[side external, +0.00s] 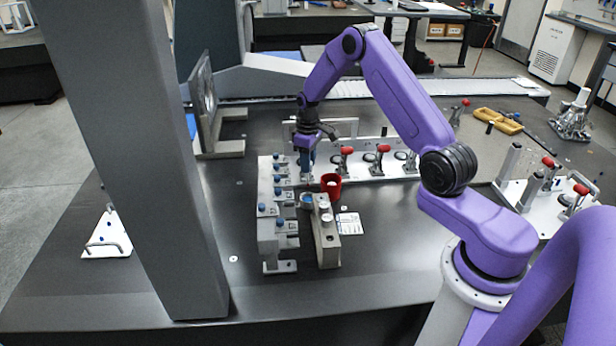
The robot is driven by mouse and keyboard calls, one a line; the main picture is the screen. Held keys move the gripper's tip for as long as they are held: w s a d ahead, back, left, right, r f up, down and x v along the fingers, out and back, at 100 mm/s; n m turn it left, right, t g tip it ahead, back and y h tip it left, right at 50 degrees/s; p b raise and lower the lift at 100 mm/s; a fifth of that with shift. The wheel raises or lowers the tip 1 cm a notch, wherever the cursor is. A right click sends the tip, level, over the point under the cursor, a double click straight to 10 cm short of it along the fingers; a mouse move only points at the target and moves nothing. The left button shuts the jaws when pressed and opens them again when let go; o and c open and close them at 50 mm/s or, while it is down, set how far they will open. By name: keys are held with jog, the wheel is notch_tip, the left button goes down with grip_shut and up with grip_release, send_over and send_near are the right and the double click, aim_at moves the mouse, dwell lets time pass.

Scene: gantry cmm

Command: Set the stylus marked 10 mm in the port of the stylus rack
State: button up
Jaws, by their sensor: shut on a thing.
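My gripper (309,152) points down over the far right side of a grey stand with several blue knobs, which looks like the stylus rack (268,222). The gripper is shut on a small, thin piece, seemingly a stylus, mostly hidden by the fingers and too small to show a 10 mm mark. I cannot tell whether its tip is in a port or above one. A second grey block (327,245) with light round pieces on top stands just right of the rack.
A red cup (331,187) stands close to the right of my gripper. A white plate with red-handled clamps (377,160) lies behind it. A printed card (349,224) lies right of the grey block. A thick grey column (135,150) rises at left. The front table is clear.

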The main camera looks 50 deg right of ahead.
notch_tip(320, 180, up, 13)
jog(key=n, duration=0.3)
send_over(267, 209)
jog(key=s+d, duration=0.3)
jog(key=s, duration=0.2)
notch_tip(267, 209, down, 4)
notch_tip(267, 209, down, 10)
jog(key=shift+w+f, duration=0.2)
jog(key=shift+w, duration=0.1)
dwell(0.6)
jog(key=shift+f, duration=0.3)
dwell(0.8)
jog(key=o, duration=1)
